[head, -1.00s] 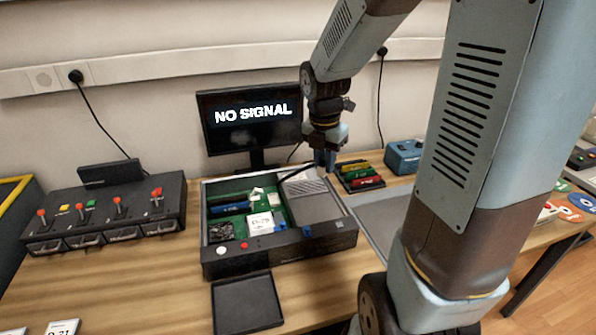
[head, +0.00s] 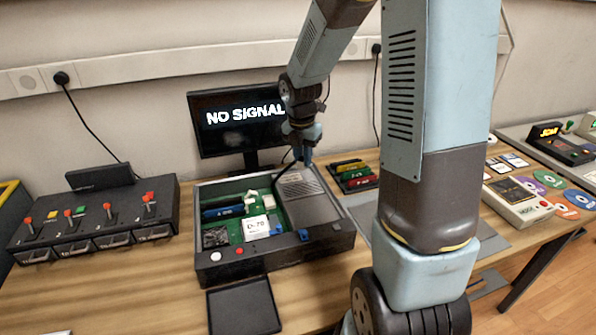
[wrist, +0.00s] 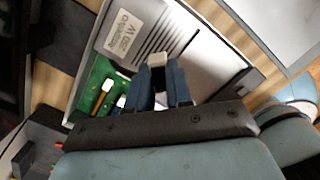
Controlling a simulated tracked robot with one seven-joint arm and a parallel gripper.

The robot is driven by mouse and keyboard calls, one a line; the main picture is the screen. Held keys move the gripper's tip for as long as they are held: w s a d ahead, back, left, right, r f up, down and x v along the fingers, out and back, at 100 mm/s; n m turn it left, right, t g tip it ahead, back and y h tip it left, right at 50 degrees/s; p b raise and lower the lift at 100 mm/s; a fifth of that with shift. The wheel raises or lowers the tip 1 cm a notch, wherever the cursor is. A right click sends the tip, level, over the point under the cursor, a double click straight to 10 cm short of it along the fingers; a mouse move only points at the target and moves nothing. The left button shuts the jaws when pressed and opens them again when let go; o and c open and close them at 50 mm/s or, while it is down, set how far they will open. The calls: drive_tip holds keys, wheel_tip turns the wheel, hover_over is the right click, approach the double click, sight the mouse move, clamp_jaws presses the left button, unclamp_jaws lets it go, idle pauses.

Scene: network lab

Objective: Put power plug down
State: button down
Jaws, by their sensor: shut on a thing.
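My gripper (head: 303,157) is over the back right of the open computer case (head: 345,243), above the grey power supply unit (head: 298,186). In the wrist view its blue fingers (wrist: 159,80) are shut on a small plug with a pale end (wrist: 158,60), apparently the power plug. The unit with its vents and printed label (wrist: 124,30) lies beneath it. In the head view the plug is mostly hidden by the fingers, and a dark cord (head: 277,180) runs down at their left. I cannot tell whether the plug touches the unit.
A monitor (head: 238,130) reading "NO SIGNAL" stands behind the case. A switch box (head: 95,222) is at the left, an empty black tray (head: 243,306) in front. A rack of coloured cards (head: 352,176) stands right of the gripper. Bare table lies left of the tray.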

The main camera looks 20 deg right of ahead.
hover_over(299, 182)
drive_tip(key=f, duration=0.4)
drive_tip(key=shift+s+a+f, duration=0.15)
drive_tip(key=shift+a+f, duration=0.05)
drive_tip(key=shift+f, duration=1.45)
drive_tip(key=shift+f, duration=0.55)
drive_tip(key=c, duration=1)
unclamp_jaws()
drive_tip(key=shift+c, duration=0.2)
